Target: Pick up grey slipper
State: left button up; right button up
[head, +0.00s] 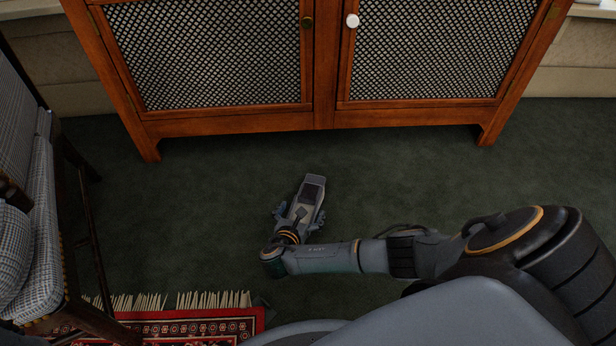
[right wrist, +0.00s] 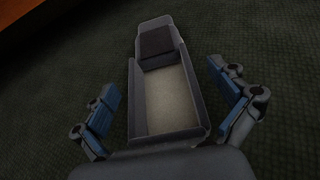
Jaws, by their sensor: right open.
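The grey slipper (head: 313,190) lies on the dark green carpet in front of the wooden cabinet. In the right wrist view the slipper (right wrist: 172,100) shows a pale insole, low grey sides and a dark patch at its far end. My right gripper (head: 300,213) is over the near part of the slipper. In the right wrist view the open right gripper (right wrist: 163,88) has one finger on each side of the slipper, with gaps showing between fingers and sides. The slipper's near end is hidden by the gripper. My left gripper is not in view.
A wooden cabinet (head: 323,122) with mesh doors stands behind the slipper. A checked chair (head: 40,220) stands at the left. A red fringed rug (head: 185,325) lies at the bottom left. Carpet around the slipper is clear.

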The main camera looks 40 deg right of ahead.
jog(key=shift+x, duration=0.85)
jog(key=shift+r, duration=0.1)
jog(key=c, duration=1.3)
